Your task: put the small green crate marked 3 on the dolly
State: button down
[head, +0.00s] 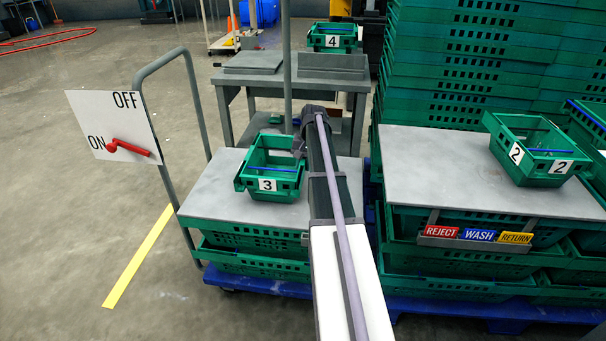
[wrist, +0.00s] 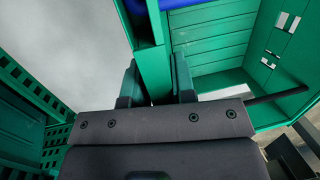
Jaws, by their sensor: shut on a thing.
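The small green crate marked 3 (head: 268,184) is at the grey board (head: 215,192) topping the left stack of green crates. That stack stands on a blue dolly (head: 262,286) with a grey tube handle. My gripper (head: 299,143) is at the crate's right side, its fingertips partly hidden by my arm. In the wrist view my gripper (wrist: 156,82) is shut on the crate's wall (wrist: 153,66), one finger on each side. The crate's inside shows to the right, with a blue strip. I cannot tell whether the crate touches the board.
A crate marked 2 (head: 540,150) sits on the right board (head: 440,165), before tall green stacks (head: 470,60). A crate marked 4 (head: 333,37) is on a grey bench behind. A white ON/OFF sign with a red lever (head: 130,148) stands left. Open floor lies left.

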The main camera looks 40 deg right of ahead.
jog(key=shift+f+p, duration=0.2)
jog(key=shift+p, duration=0.1)
jog(key=shift+f, duration=0.2)
jog(key=c, duration=0.9)
grip_release()
jog(key=shift+c, duration=0.2)
notch_tip(320, 180, up, 12)
jog(key=d+p, duration=0.2)
jog(key=p, duration=0.9)
jog(key=shift+s+p, duration=0.35)
jog(key=shift+p, duration=0.05)
jog(key=s+a+n+h, duration=0.1)
jog(key=s+a+n, duration=0.25)
jog(key=a, duration=1.05)
jog(key=s+a+n, duration=0.2)
jog(key=s+a, duration=0.2)
jog(key=a, duration=1)
jog(key=s+a+n+h, duration=0.1)
jog(key=s+a+n, duration=0.3)
jog(key=s+a, duration=0.85)
notch_tip(320, 180, up, 17)
jog(key=w+a+p, duration=0.1)
jog(key=w+p, duration=0.1)
jog(key=p, duration=1.4)
jog(key=shift+f+g+p, duration=0.2)
jog(key=shift+g+p, duration=0.1)
jog(key=shift+p, duration=0.05)
